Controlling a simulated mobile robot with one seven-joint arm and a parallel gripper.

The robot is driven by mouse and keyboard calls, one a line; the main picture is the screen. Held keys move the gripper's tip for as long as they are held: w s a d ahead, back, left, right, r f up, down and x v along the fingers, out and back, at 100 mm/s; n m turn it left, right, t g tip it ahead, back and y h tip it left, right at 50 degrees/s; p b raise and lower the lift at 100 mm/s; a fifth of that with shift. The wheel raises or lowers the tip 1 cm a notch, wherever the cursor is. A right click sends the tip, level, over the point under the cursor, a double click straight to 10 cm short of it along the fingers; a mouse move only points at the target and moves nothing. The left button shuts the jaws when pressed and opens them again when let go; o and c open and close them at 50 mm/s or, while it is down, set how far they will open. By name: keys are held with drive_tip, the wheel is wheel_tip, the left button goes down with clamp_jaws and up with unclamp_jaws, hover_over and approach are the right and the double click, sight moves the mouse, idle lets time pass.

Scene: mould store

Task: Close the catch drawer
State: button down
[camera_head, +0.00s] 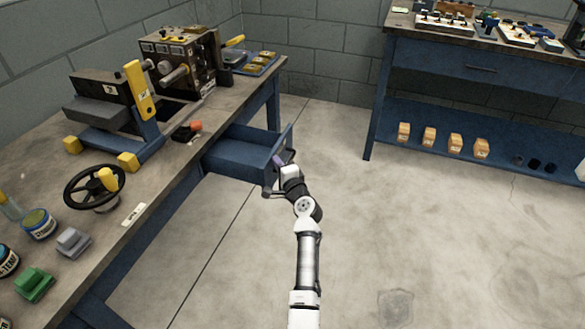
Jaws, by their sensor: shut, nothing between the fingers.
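The catch drawer (243,154) is a blue open-topped drawer under the left workbench. It is pulled out to the right from the bench, and the inside I can see looks empty. My gripper (279,160) is shut at the drawer's front panel (284,146), on its outer side. It overlaps the panel in this view, and I cannot tell whether it touches. My wrist hides the lower part of the front.
The left workbench (152,196) carries a black handwheel (94,188), a machine with a yellow lever (139,90), and small tools. A second blue bench (470,70) stands at the back right, with wooden blocks on its lower shelf. The concrete floor between is clear.

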drive_tip(key=w+a, duration=0.3)
drive_tip(key=a, duration=0.6)
drive_tip(key=w+a, duration=0.3)
drive_tip(key=a, duration=0.7)
drive_tip(key=shift+b, duration=0.45)
